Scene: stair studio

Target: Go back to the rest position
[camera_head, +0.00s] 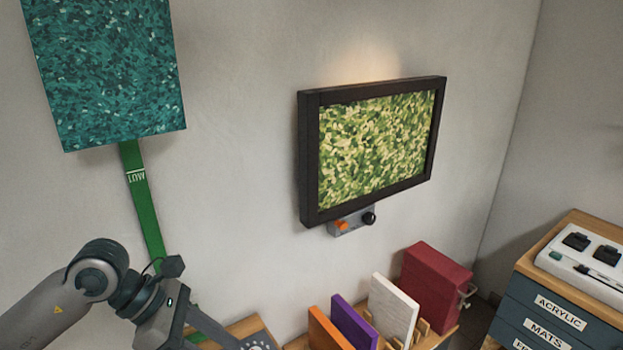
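My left arm comes in from the lower left, and the wrist and the upper part of my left gripper (185,325) show at the bottom edge. Its fingertips run out of the picture, so I cannot tell whether it is open or shut. It is in front of the wall, near the lower end of a green strap (142,200) and beside a wooden surface. My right arm and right gripper are not in view.
A teal canvas (105,75) and a black-framed green picture (375,150) hang on the wall. A small grey box with knobs (350,222) sits below the frame. Orange, purple and white panels (393,308) and a red case (436,285) stand lower. A labelled drawer cabinet (560,312) is at right.

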